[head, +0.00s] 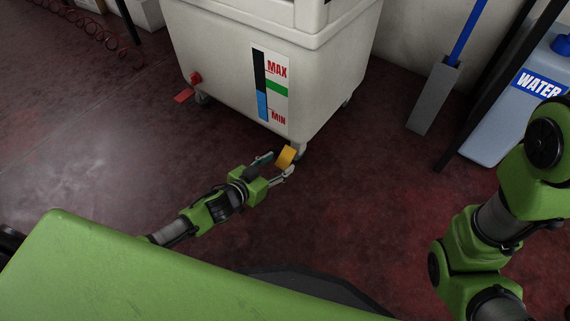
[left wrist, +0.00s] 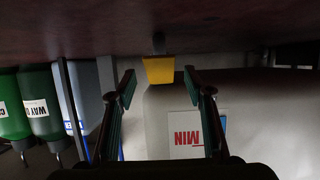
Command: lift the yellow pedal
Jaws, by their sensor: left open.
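The yellow pedal (head: 285,157) sticks out low at the near corner of the white wheeled tank (head: 215,60), close above the floor. My left gripper (head: 279,165) is open, with its fingers pointing at the pedal. In the left wrist view, which is upside down, the yellow pedal (left wrist: 158,70) shows in the gap between the fingertips of the left gripper (left wrist: 158,82). I see a gap on each side, so the fingers do not appear to touch it. My right arm shows at the right, but its gripper is out of the picture.
A MAX/MIN gauge label (head: 272,90) is on the tank's front. A blue-handled scraper (head: 434,95) and a WATER container (head: 505,115) stand at the right. The dark red floor (head: 110,130) is clear at left.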

